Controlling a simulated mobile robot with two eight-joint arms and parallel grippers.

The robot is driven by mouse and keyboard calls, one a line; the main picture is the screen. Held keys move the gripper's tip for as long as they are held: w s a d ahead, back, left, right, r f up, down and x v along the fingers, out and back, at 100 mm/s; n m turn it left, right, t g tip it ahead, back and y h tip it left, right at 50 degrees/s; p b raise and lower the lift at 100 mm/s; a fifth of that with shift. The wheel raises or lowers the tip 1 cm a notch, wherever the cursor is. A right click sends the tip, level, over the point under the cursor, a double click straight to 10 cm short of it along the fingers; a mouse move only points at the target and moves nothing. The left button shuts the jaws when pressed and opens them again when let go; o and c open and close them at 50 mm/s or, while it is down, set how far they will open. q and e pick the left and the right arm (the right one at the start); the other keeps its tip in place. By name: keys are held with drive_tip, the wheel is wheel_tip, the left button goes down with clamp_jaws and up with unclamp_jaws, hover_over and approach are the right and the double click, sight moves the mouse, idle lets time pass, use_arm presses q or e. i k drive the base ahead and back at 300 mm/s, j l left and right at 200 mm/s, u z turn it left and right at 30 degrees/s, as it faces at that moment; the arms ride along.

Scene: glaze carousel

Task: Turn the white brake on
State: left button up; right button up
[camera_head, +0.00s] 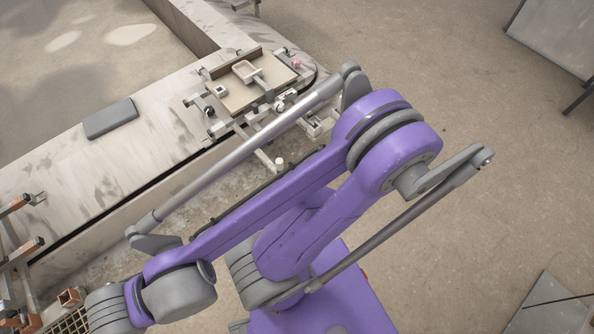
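A small fixture (262,84) with a tan board stands on the far end of the pale stone ledge, at the upper middle of the head view. A thin pale bar reaches from it toward me and ends in a small white knob (280,162), close to the ledge's near side. I cannot tell for sure whether this is the white brake or how it is set. A shallow square scoop-like part (245,70) lies on the board. Neither of my grippers shows.
A dark grey slab (110,119) lies on the pale ledge (70,165). A frame with orange-brown blocks (22,248) stands at the lower left. A grey panel (560,35) is at the upper right.

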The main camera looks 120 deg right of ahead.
sight(280, 165)
drive_tip(key=z, duration=3.55)
drive_tip(key=i, duration=0.2)
drive_tip(key=i+l+u, duration=0.1)
drive_tip(key=i+u, duration=0.3)
drive_tip(key=i+l+u, duration=0.15)
drive_tip(key=u, duration=0.25)
